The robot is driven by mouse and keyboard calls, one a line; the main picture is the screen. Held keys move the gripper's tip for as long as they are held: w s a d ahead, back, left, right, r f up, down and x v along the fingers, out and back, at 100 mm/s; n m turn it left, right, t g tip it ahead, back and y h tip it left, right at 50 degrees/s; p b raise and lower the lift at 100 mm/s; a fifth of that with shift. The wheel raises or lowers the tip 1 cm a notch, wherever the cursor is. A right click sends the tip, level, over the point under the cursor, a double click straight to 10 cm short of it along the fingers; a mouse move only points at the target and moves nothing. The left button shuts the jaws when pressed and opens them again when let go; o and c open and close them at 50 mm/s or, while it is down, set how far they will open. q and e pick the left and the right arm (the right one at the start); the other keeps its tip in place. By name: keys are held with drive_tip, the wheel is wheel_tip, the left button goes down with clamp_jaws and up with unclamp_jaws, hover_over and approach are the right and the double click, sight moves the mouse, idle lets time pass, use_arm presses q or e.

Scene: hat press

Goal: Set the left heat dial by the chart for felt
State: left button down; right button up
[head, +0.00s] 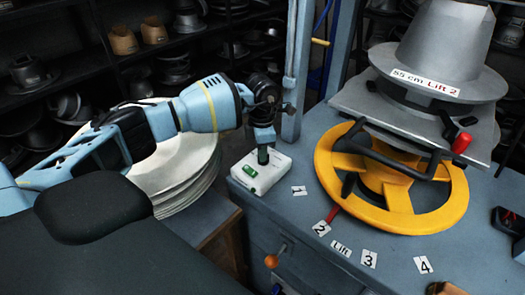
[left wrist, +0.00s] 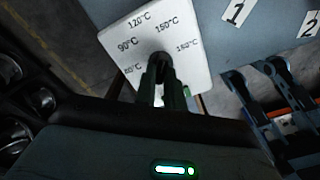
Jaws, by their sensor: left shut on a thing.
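The heat dial is a white box (head: 252,179) on the near left corner of the grey bench, with a small green mark on its front part. In the left wrist view its white face (left wrist: 190,28) carries temperature marks, among them 90, 120 and 150 °C; the outer ones are hard to read. My left gripper (head: 263,156) comes down from above and is shut on the dark dial knob (left wrist: 159,58) at the middle of the face. The fingers hide most of the knob, so I cannot tell its setting. No felt chart is readable. My right gripper is not in view.
Stacked pale discs (head: 190,165) stand left.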

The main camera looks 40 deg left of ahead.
use_arm(q)
drive_tip(key=shift+m, duration=0.3)
drive_tip(key=c, duration=1.5)
unclamp_jaws()
drive_tip(key=shift+r, duration=0.15)
wheel_tip(320, 180, up, 8)
drive_tip(key=shift+f, duration=0.2)
